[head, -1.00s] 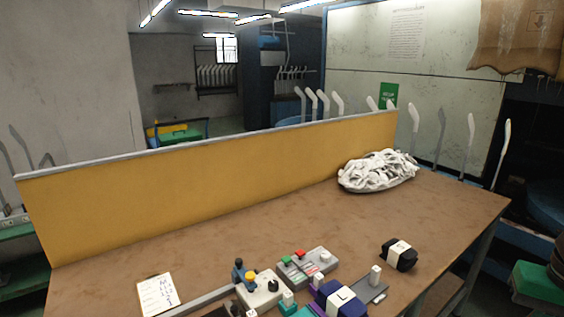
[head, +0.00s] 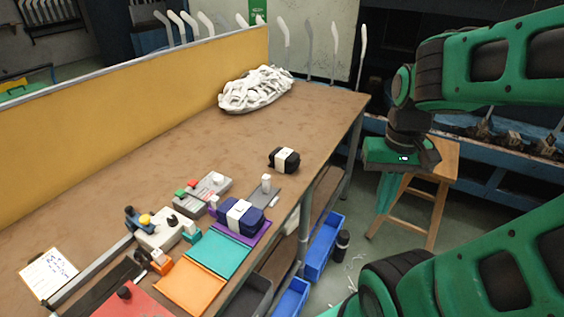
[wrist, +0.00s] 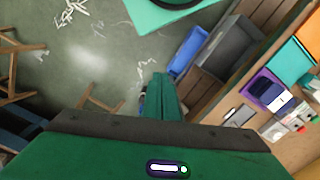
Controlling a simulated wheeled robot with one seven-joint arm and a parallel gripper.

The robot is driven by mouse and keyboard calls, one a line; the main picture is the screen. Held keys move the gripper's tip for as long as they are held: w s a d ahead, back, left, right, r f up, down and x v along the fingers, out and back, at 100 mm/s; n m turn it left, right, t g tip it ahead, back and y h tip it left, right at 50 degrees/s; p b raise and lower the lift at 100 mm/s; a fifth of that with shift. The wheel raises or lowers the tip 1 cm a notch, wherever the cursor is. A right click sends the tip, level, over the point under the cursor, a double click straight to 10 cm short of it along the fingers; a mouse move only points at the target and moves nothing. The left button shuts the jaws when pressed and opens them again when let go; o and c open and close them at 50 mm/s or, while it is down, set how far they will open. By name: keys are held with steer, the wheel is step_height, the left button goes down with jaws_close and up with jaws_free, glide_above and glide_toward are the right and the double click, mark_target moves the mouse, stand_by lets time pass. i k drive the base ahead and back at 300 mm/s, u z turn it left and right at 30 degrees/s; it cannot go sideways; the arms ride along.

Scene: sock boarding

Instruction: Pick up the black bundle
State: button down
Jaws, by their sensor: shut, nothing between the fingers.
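The black bundle (head: 284,159), wrapped with a white band, lies on the brown table near its right edge in the head view. I cannot make it out in the wrist view. My gripper (head: 384,205) points down to the right of the table, over the floor and in front of the wooden stool, well apart from the bundle. Its green fingers are together and empty, and they also show in the wrist view (wrist: 160,98).
A navy bundle (head: 240,217) with a white band lies on a purple mat, beside teal (head: 217,254) and orange mats. A white heap (head: 255,89) sits by the yellow partition (head: 130,87). Blue bins (head: 322,247) stand below the table's edge. A wooden stool (head: 440,180) stands behind my gripper.

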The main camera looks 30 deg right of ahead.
mark_target(286, 160)
steer(key=u, duration=0.05)
steer(key=k, duration=0.9)
steer(key=z, duration=0.65)
steer(key=i, duration=1)
